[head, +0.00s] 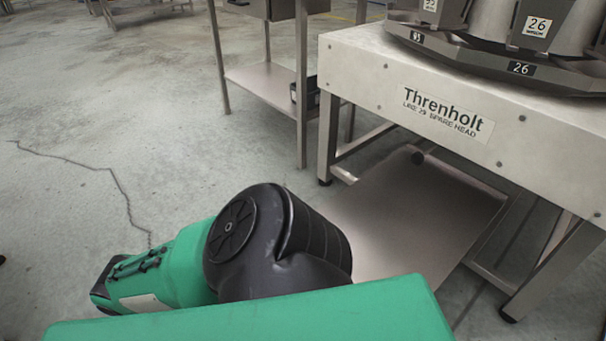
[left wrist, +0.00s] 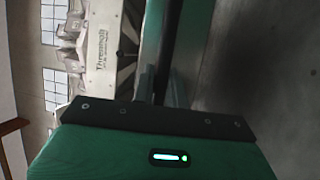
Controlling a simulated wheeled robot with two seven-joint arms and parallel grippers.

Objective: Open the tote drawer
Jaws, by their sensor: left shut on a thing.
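In the left wrist view my left gripper (left wrist: 161,93) shows beyond its green housing and black front plate. Its small fingertips are shut on a dark bar (left wrist: 172,45) that runs up the picture beside a green surface. I cannot tell whether this bar is the tote drawer's handle. In the head view the fingers are hidden or out of frame, with only green and black arm parts showing. No tote drawer can be made out for certain. A grey box (head: 284,8) under a bench top is cut off by the upper edge. My right gripper is not in view.
A pale Threnholt table (head: 370,75) with weigher buckets (head: 545,25) stands at the right, a bare lower shelf (head: 400,215) beneath it. A metal bench (head: 265,82) stands behind, holding a small dark item on its shelf. Cracked concrete floor (head: 110,120) at the left is clear.

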